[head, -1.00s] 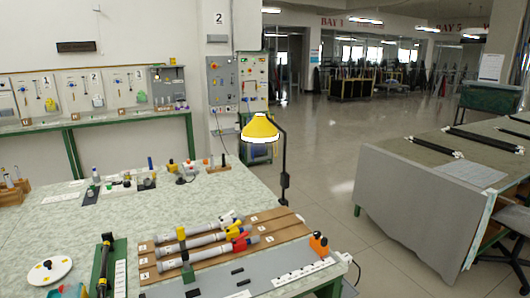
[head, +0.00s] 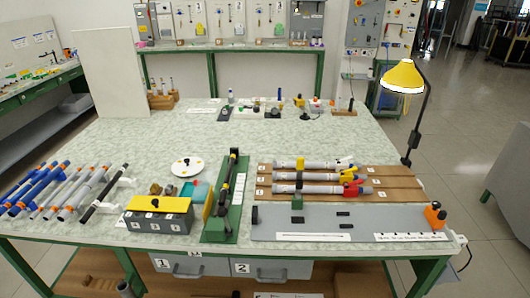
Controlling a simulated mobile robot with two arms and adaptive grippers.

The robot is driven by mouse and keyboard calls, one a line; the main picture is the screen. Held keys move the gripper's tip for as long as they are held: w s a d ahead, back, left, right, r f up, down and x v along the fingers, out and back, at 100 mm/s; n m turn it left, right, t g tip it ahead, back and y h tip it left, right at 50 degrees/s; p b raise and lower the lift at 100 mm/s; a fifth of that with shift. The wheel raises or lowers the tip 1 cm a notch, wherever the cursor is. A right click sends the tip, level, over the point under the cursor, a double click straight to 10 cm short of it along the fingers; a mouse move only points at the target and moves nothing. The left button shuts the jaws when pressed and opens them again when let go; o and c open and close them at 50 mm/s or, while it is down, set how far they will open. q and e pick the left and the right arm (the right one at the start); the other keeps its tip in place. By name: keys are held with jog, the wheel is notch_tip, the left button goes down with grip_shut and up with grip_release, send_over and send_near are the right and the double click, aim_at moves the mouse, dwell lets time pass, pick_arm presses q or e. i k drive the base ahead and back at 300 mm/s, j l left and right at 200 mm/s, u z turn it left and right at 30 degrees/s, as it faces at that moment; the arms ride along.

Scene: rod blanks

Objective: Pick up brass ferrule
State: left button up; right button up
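Two small brownish-gold pieces, one at the left (head: 155,188) and one at the right (head: 169,190), lie on the workbench (head: 230,130) behind the grey box with the yellow top. They are too small to tell whether either is the brass ferrule. A teal tray (head: 194,193) beside them holds a small dark item. Neither of my grippers shows in the head view.
The grey box (head: 160,222) stands in front of the pieces. Blue and grey rods (head: 70,188) lie at the left, a green fixture (head: 228,200) and grey tubes (head: 315,176) at the right. A yellow lamp (head: 403,76) stands at the right edge. The bench's middle is clear.

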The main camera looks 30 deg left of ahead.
aim_at(155, 188)
jog(key=u, duration=1.75)
jog(key=i+l+u, duration=0.2)
jog(key=u, duration=0.15)
jog(key=i+l+u, duration=0.6)
jog(key=u, duration=0.15)
